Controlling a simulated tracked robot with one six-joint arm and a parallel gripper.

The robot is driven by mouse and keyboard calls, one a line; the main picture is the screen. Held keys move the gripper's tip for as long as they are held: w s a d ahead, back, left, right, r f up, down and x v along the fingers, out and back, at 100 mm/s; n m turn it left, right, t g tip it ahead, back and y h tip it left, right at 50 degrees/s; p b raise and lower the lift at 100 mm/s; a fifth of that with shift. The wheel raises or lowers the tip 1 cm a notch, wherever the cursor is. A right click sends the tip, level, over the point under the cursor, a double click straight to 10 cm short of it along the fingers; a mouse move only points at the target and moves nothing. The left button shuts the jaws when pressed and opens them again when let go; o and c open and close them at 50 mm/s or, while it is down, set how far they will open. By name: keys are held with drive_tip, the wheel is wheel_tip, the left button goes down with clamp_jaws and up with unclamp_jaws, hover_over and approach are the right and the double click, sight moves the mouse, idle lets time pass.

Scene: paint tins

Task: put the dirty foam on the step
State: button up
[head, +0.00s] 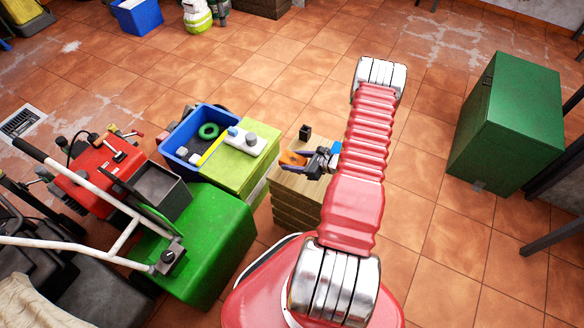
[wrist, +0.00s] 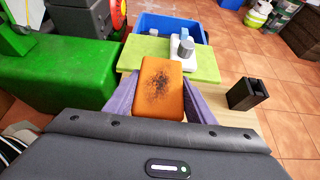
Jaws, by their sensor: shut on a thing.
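The dirty foam is an orange block with a black speckled stain (wrist: 161,88), in the middle of the wrist view. My gripper (wrist: 161,80) is shut on it, with a purple finger on each side. In the head view the foam (head: 292,158) shows as a small orange patch at the tip of my gripper (head: 296,161). It is over or near the pale wooden stack (head: 297,185), which looks like the step; I cannot tell whether the foam touches it. My arm hides part of the stack's right side.
A small black holder (wrist: 247,94) stands on the wooden top, right of the foam. Beyond is a lime-green surface (wrist: 142,58) with a white-and-grey item (wrist: 184,48), and a blue crate (wrist: 217,24). A green box (wrist: 68,75) stands left.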

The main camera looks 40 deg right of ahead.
drive_tip(key=shift+f, duration=2.05)
drive_tip(key=o, duration=1)
drive_tip(key=shift+f, duration=0.1)
drive_tip(key=v, duration=1.2)
drive_tip(key=shift+d, duration=0.1)
